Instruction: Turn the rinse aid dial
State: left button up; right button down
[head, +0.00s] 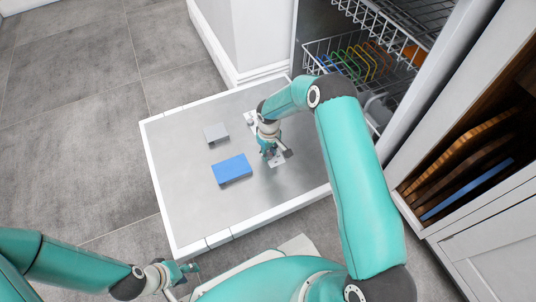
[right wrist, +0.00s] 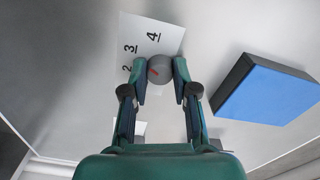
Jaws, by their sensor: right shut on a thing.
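The rinse aid dial (right wrist: 160,70) is a small round grey knob with a red mark, seen in the right wrist view. It sits on a white plate (right wrist: 140,40) with the numbers 2, 3 and 4 visible. My right gripper (right wrist: 160,76) is shut on the dial, one finger on each side of it. In the head view my right gripper (head: 271,153) is at the open door's inner panel (head: 185,185), covering the dial. My left gripper (head: 180,275) is at the bottom left, away from the door; its fingers are too small to read.
A blue-topped block (head: 232,169) and a grey block (head: 215,132) are on the door panel beside my right gripper. Wire racks (head: 345,60) are in the opening behind. A cabinet with boards (head: 460,155) stands at the right. Grey floor lies open at the left.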

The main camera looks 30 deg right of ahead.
jog(key=m+b, duration=0.1)
jog(key=m, duration=0.3)
jog(key=shift+w+b, duration=0.1)
jog(key=shift+b, duration=0.2)
jog(key=shift+m+b, duration=0.5)
jog(key=shift+m, duration=1.3)
jog(key=c, duration=0.9)
grip_release()
notch_tip(320, 180, up, 12)
